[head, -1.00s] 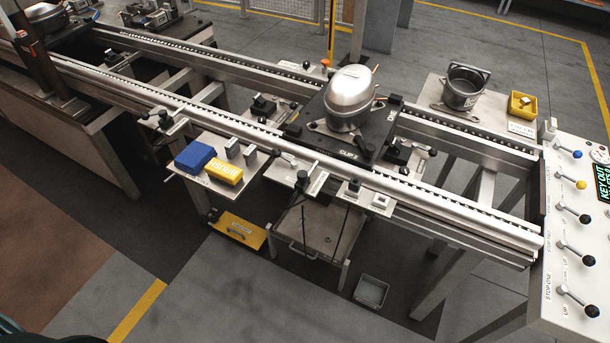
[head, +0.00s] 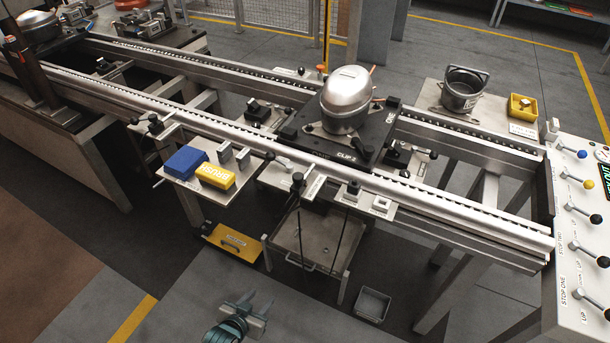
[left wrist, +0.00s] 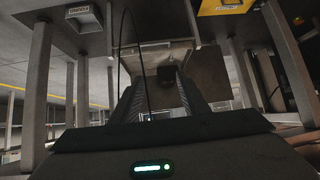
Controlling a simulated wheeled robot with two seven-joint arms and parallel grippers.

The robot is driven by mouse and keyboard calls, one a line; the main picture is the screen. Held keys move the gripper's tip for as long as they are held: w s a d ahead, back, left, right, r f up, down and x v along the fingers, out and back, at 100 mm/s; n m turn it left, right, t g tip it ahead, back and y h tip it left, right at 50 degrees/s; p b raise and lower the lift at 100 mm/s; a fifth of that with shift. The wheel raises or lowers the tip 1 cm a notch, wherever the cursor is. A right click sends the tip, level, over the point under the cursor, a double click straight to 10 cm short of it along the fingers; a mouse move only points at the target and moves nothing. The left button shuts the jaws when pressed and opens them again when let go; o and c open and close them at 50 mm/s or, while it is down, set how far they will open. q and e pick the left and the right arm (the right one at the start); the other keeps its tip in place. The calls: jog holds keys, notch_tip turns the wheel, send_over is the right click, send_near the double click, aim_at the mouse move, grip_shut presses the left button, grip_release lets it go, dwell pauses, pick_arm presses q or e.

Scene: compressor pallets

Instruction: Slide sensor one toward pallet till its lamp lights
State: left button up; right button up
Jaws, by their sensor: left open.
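The pallet (head: 318,146) is a dark plate on the twin-rail conveyor, carrying a silver compressor (head: 347,98). My left gripper (head: 252,305) is low in front of the conveyor, open and empty, well apart from the post. Its two fingers (left wrist: 160,93) also show in the left wrist view. My right gripper is not in view.
A side shelf holds a blue block (head: 186,160) and a yellow brush block (head: 215,177). Below are a yellow tray (head: 233,242), a steel table (head: 305,245) and a grey bin (head: 371,304). A lever panel (head: 575,230) stands at right. The floor around my gripper is clear.

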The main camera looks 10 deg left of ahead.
pick_arm(q)
jog(key=w+d+r+t+h+b, duration=0.1)
jog(key=w+r+t, duration=0.15)
jog(key=r, duration=0.55)
jog(key=w+d+r+t+b, duration=0.1)
jog(key=w+r, duration=0.3)
jog(key=r, duration=0.4)
jog(key=m+t+h+b, duration=0.1)
jog(key=t+h+b, duration=0.1)
jog(key=t+b, duration=0.15)
send_near(301, 174)
jog(key=v, duration=0.4)
jog(key=shift+s+a+f+p, duration=0.1)
jog(key=shift+a+f+p, duration=0.25)
jog(key=shift+f, duration=0.2)
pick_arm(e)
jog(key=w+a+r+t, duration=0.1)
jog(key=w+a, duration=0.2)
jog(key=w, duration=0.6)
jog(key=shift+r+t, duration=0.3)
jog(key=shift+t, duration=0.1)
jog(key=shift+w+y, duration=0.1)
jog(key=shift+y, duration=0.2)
